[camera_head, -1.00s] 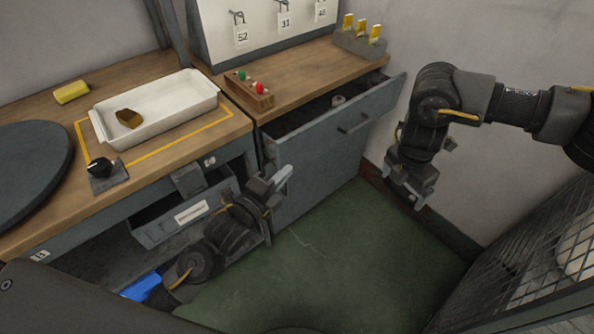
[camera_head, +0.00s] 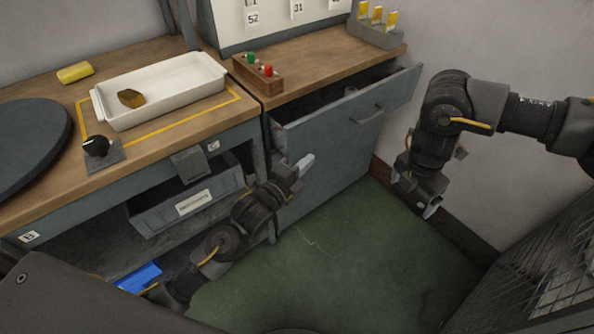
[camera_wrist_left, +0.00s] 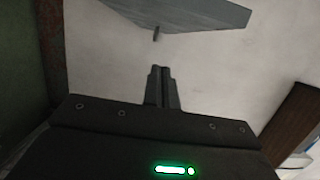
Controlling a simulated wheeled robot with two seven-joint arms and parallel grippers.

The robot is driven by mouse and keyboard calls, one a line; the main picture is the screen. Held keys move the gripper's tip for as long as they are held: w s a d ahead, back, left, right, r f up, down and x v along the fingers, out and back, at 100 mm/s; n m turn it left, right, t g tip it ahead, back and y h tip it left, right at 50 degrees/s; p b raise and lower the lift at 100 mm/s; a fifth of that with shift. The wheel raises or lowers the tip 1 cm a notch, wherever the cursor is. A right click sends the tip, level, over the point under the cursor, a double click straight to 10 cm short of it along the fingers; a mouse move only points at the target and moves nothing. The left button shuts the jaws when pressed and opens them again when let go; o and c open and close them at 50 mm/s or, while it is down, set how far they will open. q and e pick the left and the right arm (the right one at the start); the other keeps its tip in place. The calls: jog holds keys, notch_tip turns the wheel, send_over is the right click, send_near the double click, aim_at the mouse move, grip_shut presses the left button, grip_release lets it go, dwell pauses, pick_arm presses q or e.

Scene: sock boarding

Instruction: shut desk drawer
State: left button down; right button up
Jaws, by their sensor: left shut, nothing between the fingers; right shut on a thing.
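The drawer also shows at the top of the left wrist view (camera_wrist_left: 195,14). My left gripper (camera_head: 304,165) is in front of the cabinet, below and left of the drawer handle. Its fingers are shut and empty, apart from the drawer in the left wrist view (camera_wrist_left: 162,72). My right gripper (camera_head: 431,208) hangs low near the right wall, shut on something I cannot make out.
A labelled grey bin drawer (camera_head: 190,202) stands out under the left bench. A mesh cage (camera_head: 535,255) stands right. Green floor (camera_head: 340,235) is clear.

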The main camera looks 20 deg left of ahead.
aim_at(306, 146)
pick_arm(q)
jog(key=w, duration=0.5)
jog(key=shift+w+a+b, duration=0.3)
jog(key=shift+w+a, duration=0.05)
jog(key=shift+w, duration=0.05)
jog(key=shift+w+a, duration=0.3)
jog(key=shift+a, duration=0.15)
